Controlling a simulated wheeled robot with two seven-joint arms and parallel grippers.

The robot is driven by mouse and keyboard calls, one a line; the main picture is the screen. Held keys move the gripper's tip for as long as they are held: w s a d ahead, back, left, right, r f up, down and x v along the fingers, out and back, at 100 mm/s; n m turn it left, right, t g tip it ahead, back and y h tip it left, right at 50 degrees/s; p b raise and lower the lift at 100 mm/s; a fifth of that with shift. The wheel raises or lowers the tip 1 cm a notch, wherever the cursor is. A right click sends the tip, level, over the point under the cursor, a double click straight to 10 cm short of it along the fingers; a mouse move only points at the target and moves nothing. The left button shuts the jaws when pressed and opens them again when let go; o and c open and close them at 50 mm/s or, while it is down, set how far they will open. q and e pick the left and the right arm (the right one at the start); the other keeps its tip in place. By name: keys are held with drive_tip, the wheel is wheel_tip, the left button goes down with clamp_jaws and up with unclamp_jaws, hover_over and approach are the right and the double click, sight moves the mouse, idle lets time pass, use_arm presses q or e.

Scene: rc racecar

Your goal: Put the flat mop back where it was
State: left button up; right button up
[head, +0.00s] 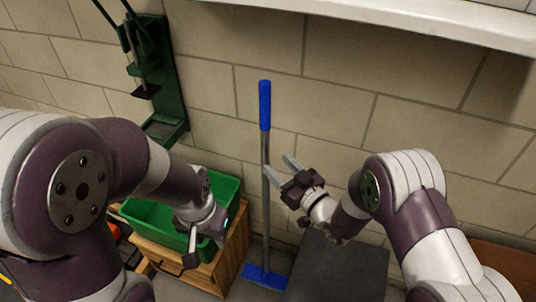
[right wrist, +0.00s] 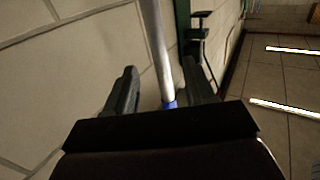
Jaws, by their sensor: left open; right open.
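The flat mop stands upright by the block wall in the head view, with a blue grip (head: 265,105), a thin grey shaft (head: 266,215) and a blue flat head (head: 265,277) low down near the floor. My right gripper (head: 280,167) is open beside the shaft, just below the blue grip. In the right wrist view the shaft (right wrist: 155,45) runs between the two open fingers (right wrist: 160,88), with a bit of blue at its lower end. I cannot tell whether the fingers touch it. My left gripper (head: 206,246) is open and empty in front of the green bin, away from the mop.
A green bin (head: 228,190) sits on a wooden cabinet (head: 205,275) left of the mop. A dark grey box (head: 335,268) stands right of it. A green tool (head: 160,75) is at the wall, upper left. A white ledge (head: 420,22) juts out above.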

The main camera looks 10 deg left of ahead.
drive_tip(key=s+d+f+m+g+h, duration=0.1)
drive_tip(key=d+m+h, duration=0.1)
drive_tip(key=d+h, duration=0.45)
drive_tip(key=s+d+f+m+g+h, duration=0.1)
drive_tip(key=d+m+g+h, duration=0.15)
drive_tip(key=d, duration=0.65)
drive_tip(key=s+d+m+g+h, duration=0.2)
drive_tip(key=s+d+g, duration=0.2)
drive_tip(key=s, duration=0.5)
drive_tip(key=s+d+r+m+g+h, duration=0.1)
drive_tip(key=s+d+m+g+h, duration=0.1)
drive_tip(key=s, duration=0.7)
drive_tip(key=d+g, duration=0.1)
drive_tip(key=d, duration=0.1)
drive_tip(key=shift+s+d+r+g, duration=0.2)
drive_tip(key=shift+s+d+g, duration=0.1)
drive_tip(key=shift+d+g, duration=0.1)
